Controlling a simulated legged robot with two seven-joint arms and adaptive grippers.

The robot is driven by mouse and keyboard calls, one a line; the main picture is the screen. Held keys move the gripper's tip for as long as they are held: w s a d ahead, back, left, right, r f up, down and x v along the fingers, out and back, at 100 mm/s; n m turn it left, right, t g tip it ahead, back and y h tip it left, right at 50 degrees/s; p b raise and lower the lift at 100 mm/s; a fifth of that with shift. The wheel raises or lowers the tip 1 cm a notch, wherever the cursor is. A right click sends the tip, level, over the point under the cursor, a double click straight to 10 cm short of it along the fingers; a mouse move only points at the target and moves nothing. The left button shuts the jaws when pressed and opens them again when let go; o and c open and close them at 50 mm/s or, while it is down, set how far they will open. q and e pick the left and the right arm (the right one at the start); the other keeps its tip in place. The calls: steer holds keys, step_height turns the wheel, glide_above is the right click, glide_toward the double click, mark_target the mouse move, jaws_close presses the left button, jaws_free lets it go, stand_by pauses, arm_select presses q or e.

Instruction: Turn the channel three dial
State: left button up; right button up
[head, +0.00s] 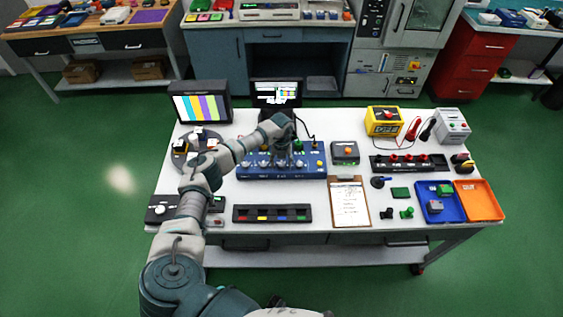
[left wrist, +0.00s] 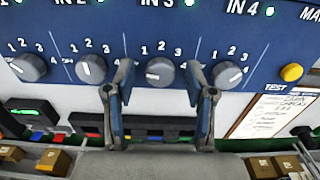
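The blue switch panel (head: 255,173) lies on the white table with a row of grey dials. In the left wrist view the channel three dial (left wrist: 160,73) is a grey knob under the label IN 3, with numbers around it and a white mark on its left side. My left gripper (left wrist: 160,82) is open, with one finger on each side of this dial. Whether the fingers touch it I cannot tell. In the head view my left gripper (head: 282,155) is over the panel and partly hides it. My right gripper is not in view.
The neighbouring dials, channel two (left wrist: 90,69) and channel four (left wrist: 227,75), sit close beside the fingers. A yellow button (left wrist: 291,72) is at the panel's right. A monitor (head: 277,94) stands behind, and a clipboard (head: 348,202) lies to the front right.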

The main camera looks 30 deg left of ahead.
mark_target(281, 163)
arm_select(q)
steer(key=shift+r, duration=0.1)
step_height(281, 163, up, 12)
steer(key=shift+f, duration=0.2)
stand_by(0.3)
steer(key=shift+w, duration=0.1)
